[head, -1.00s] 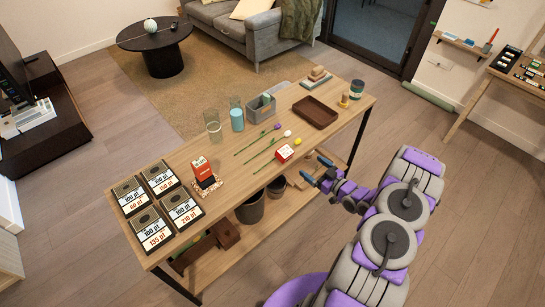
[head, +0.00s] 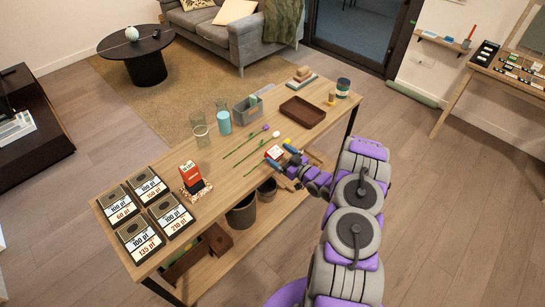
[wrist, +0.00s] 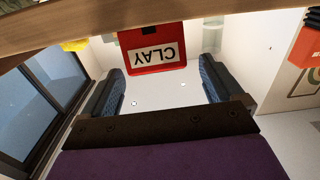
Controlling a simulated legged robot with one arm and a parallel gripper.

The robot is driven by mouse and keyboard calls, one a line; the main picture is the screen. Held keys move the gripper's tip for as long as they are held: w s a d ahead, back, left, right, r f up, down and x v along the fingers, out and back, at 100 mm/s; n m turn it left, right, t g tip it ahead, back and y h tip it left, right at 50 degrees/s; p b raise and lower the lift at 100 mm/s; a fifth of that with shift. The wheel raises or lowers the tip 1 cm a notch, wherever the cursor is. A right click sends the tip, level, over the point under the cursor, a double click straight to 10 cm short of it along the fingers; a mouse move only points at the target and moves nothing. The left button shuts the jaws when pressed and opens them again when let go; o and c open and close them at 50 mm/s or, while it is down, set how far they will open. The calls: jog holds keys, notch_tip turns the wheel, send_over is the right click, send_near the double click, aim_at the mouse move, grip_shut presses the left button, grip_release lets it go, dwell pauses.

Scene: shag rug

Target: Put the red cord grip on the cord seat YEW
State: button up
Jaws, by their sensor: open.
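A red block with a white CLAY label (head: 273,152) sits at the front edge of the wooden table. It shows upside down in the wrist view (wrist: 152,50), beyond the fingertips. My gripper (head: 285,157) is open beside the block at the table's front edge. In the wrist view its two dark fingers (wrist: 162,88) stand wide apart with nothing between them; the block appears above the gap, not gripped. I cannot make out a red cord grip for certain. No label reading YEW is legible in either view.
A red box (head: 189,173) stands left on the table, near several price cards (head: 140,237). Flowers, a grey bin (head: 247,110), glasses and a brown tray (head: 303,111) lie behind. A side bench (head: 510,72) with small labelled items stands far right. Floor right of my arm is clear.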

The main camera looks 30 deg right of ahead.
aim_at(272, 148)
jog(key=shift+w+d+f, duration=0.1)
jog(key=shift+w+d, duration=0.15)
jog(key=shift+w, duration=0.15)
jog(key=b+x, duration=0.1)
jog(key=x, duration=0.1)
jog(key=b+x, duration=0.1)
jog(key=x, duration=0.1)
jog(key=shift+a+f, duration=0.2)
jog(key=shift+a, duration=0.15)
jog(key=shift+w+a+r, duration=0.15)
jog(key=shift+w+a, duration=0.1)
jog(key=shift+a, duration=0.05)
jog(key=shift+d, duration=0.15)
